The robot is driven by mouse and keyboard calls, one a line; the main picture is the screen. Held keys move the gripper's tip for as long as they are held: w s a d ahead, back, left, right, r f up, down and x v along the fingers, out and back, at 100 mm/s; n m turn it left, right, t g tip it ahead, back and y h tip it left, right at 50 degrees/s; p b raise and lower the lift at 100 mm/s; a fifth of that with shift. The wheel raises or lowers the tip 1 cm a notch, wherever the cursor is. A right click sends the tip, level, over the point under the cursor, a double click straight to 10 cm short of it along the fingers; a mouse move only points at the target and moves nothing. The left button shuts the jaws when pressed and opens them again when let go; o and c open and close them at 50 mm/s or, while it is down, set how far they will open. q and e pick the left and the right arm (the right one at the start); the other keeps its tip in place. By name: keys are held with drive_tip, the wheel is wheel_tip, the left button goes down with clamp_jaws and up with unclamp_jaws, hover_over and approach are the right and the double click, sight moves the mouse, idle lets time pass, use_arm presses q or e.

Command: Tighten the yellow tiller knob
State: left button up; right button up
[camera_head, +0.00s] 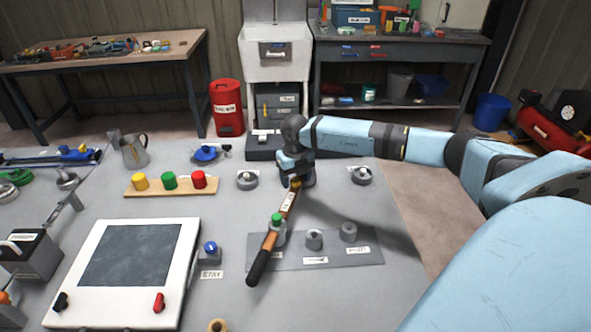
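The tiller (271,241) is a wooden bar with a dark grip at its near end, lying slantwise on the grey bench. A small yellow-orange knob (296,184) shows at its far end, mostly covered by my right gripper (296,178). The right gripper points down right over this knob, with its arm coming in from the right. Its fingertips are dark and partly hidden, so I cannot tell whether they are closed on the knob. My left gripper is not in view.
A wooden block (170,189) with yellow, green and red knobs stands left of the gripper. A grey plate (340,258) with several posts lies under and beside the tiller. A white-framed panel (183,262) lies at the near left. Bare bench lies between block and tiller.

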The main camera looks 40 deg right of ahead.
sight(295, 180)
wheel_tip(295, 180, up, 14)
idle(0.6)
idle(0.4)
